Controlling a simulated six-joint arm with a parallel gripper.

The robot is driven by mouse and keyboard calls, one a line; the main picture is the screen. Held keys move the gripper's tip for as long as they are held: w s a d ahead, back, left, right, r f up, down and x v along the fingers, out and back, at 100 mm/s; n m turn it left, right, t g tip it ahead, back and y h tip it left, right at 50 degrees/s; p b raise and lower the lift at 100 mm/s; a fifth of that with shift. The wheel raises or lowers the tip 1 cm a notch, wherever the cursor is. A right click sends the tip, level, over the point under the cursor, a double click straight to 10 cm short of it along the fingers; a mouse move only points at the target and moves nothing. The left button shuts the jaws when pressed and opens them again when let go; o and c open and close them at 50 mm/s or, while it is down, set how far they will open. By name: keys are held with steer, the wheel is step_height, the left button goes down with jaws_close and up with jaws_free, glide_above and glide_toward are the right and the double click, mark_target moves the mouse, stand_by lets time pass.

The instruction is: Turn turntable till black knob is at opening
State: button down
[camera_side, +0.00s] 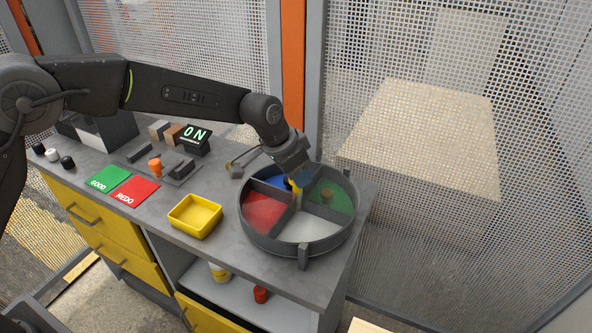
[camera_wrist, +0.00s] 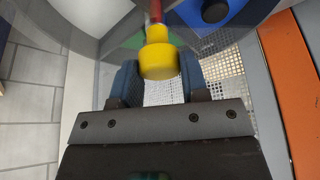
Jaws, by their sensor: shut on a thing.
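The round grey turntable (camera_side: 262,239) stands at the right end of the bench, divided into red, blue, green and white sectors. My gripper (camera_side: 296,188) reaches down to its middle and is shut on a yellow knob (camera_wrist: 158,61), which sits between the blue fingers in the wrist view. The black knob (camera_wrist: 215,10) lies on the blue sector (camera_wrist: 238,10), at the wrist view's top edge. In the side view the blue sector (camera_side: 266,184) is at the back left, partly hidden by my gripper. A brownish knob (camera_side: 327,195) is on the green sector (camera_side: 343,191). I cannot make out the opening clearly.
A grey upright block (camera_side: 303,257) stands at the turntable's front rim. A yellow tray (camera_side: 195,216) lies to its left, with green (camera_side: 109,179) and red (camera_side: 134,190) cards beyond. A display (camera_side: 195,136) reads ON. Mesh fencing and an orange post (camera_side: 292,80) stand behind.

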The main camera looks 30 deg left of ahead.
steer(key=shift+d+n+t+y, duration=0.15)
steer(key=shift+n+y, duration=0.3)
steer(key=shift+n, duration=0.75)
steer(key=shift+a+n+t+y, duration=0.1)
steer(key=shift+n+t+y, duration=0.25)
steer(key=shift+n, duration=0.85)
steer(key=shift+d+n+y, duration=0.1)
steer(key=shift+n+y, duration=0.7)
steer(key=shift+n, duration=1)
steer(key=shift+n+g+y, duration=0.3)
steer(key=shift+n, duration=0.3)
steer(key=c, duration=0.6)
jaws_free()
steer(key=shift+r, duration=0.1)
steer(key=v, duration=1.3)
steer(key=shift+s+r, duration=0.25)
